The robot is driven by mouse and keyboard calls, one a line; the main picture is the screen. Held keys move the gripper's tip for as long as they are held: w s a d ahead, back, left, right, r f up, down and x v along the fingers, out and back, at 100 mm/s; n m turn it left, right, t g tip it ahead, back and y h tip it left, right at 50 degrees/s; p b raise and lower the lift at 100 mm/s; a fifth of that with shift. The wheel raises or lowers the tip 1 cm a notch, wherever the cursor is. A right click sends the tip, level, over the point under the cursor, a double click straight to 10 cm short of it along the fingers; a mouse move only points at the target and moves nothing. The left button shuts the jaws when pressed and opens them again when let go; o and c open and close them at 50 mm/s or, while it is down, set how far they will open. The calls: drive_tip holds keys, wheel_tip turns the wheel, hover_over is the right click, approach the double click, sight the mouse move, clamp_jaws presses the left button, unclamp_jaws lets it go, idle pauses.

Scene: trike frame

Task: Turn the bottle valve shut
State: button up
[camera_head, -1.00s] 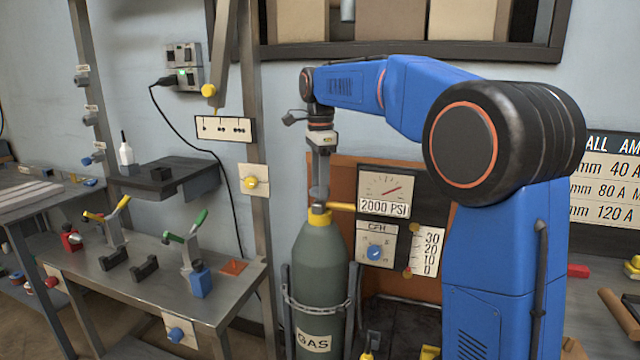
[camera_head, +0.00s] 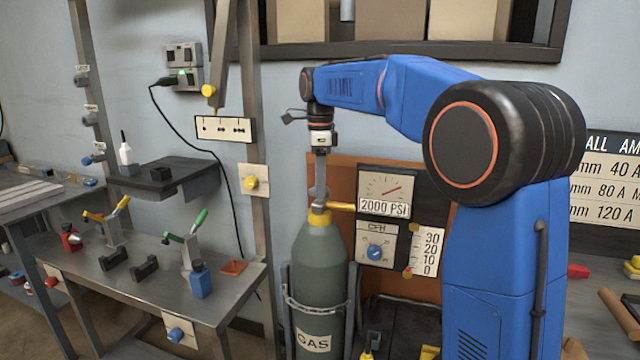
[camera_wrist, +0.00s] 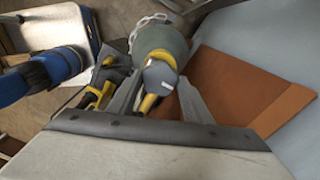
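The grey-green gas bottle (camera_head: 320,262) stands upright, chained in a rack. Its valve has a yellow collar (camera_head: 319,217) and a grey knob (camera_head: 319,197) on top. The grey knob also shows in the wrist view (camera_wrist: 160,76), with yellow parts beside it. My gripper (camera_head: 320,178) points straight down over the valve. In the wrist view my gripper (camera_wrist: 159,77) is open, one finger on each side of the knob. I cannot tell whether either finger touches it.
A metal post (camera_head: 252,130) rises to the left. A bench with clamps (camera_head: 150,292) stands further left.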

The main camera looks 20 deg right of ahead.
drive_tip(key=o, duration=0.3)
drive_tip(key=shift+o, duration=0.2)
drive_tip(key=shift+r, duration=0.1)
wheel_tip(320, 180, up, 17)
idle(0.4)
drive_tip(key=shift+s+r, duration=0.1)
drive_tip(key=s+d+f+n+t, duration=0.2)
drive_tip(key=s+f+n, duration=0.8)
drive_tip(key=s+f, duration=0.7)
drive_tip(key=s+d+f+n+t, duration=0.2)
drive_tip(key=s+d+f+n, duration=0.3)
drive_tip(key=s+f+n, duration=0.5)
drive_tip(key=s+f, duration=0.8)
drive_tip(key=s, duration=0.4)
drive_tip(key=shift+d+f+t, duration=0.25)
drive_tip(key=shift+f+t, duration=0.05)
drive_tip(key=shift+t, duration=0.1)
